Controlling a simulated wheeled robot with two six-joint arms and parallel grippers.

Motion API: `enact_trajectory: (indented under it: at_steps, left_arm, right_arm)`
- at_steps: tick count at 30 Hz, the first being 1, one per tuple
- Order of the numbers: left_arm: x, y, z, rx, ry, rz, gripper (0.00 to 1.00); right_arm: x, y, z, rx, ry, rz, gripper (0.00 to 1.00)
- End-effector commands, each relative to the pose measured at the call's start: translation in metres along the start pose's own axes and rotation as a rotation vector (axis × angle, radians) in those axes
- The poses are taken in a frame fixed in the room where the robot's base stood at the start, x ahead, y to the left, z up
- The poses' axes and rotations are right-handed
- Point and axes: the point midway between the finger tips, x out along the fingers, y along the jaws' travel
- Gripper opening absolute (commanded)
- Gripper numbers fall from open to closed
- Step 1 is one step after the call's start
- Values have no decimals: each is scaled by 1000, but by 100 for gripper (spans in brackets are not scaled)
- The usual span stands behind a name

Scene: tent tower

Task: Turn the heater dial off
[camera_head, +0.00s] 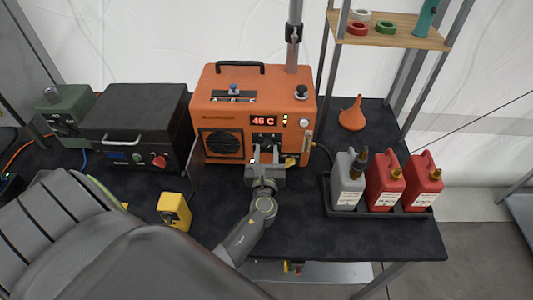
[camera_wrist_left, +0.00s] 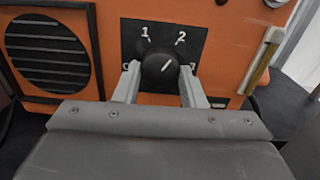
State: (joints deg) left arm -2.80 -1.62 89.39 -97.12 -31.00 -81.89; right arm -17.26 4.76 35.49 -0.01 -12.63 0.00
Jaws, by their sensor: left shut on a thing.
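The orange heater (camera_head: 225,118) stands on the black table, its display reading about 46 C. Its black dial (camera_wrist_left: 160,68) sits on a dark plate marked 1 and 2 in the left wrist view. The dial's white pointer line slants up and right, toward the 2. My left gripper (camera_head: 264,150) reaches the heater's front, and its two fingers (camera_wrist_left: 158,82) are shut on the dial from both sides. The lower part of the dial plate is hidden behind the gripper. My right gripper is in neither view.
A black box (camera_head: 135,115) with a red knob stands left of the heater. A yellow block (camera_head: 174,211) is near the front. Grey and red canisters (camera_head: 384,183) stand in a tray at right, with an orange funnel (camera_head: 352,114) behind.

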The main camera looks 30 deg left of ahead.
Motion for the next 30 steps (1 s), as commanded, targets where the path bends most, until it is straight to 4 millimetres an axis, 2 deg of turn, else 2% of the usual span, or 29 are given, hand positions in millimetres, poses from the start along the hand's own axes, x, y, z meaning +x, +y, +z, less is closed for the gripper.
enact_trajectory:
  at_steps: [8, 30]
  left_arm:
    - [0, 0, -2, -156, -3, 0, 14]
    - [0, -2, -2, -853, -2, -2, 14]
  right_arm:
    - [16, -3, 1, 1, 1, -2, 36]
    - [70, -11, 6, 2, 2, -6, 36]
